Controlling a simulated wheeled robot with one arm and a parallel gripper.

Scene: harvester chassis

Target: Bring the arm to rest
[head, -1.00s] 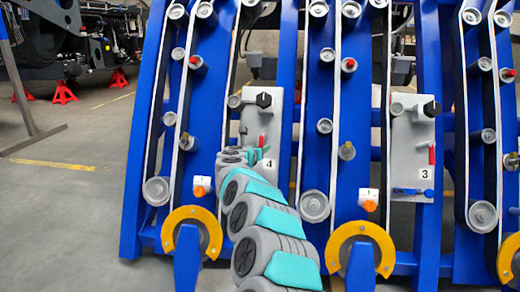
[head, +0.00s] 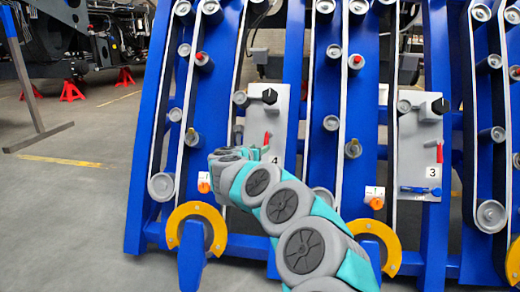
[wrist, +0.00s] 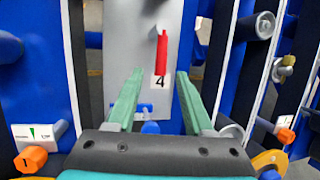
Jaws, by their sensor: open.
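My gripper (wrist: 160,75) is open and empty in the wrist view, its two green fingers pointing at a grey panel (wrist: 119,50) marked 4. A red lever (wrist: 161,52) on the panel shows between and beyond the fingertips. A blue handle low on the panel (wrist: 144,108) shows between the fingers. In the head view, my arm reaches forward from the lower right, and my gripper (head: 258,153) is small and partly hidden in front of panel 4 (head: 268,112). Whether the fingers touch anything cannot be told there.
Blue upright frames (head: 322,80) with rollers and belts stand across the front. Panel 3 (head: 420,140) is to the right. Yellow half-rings (head: 182,222) sit low on the frames. Orange knobs (wrist: 32,159) flank my gripper. Open grey floor (head: 70,215) lies to the left.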

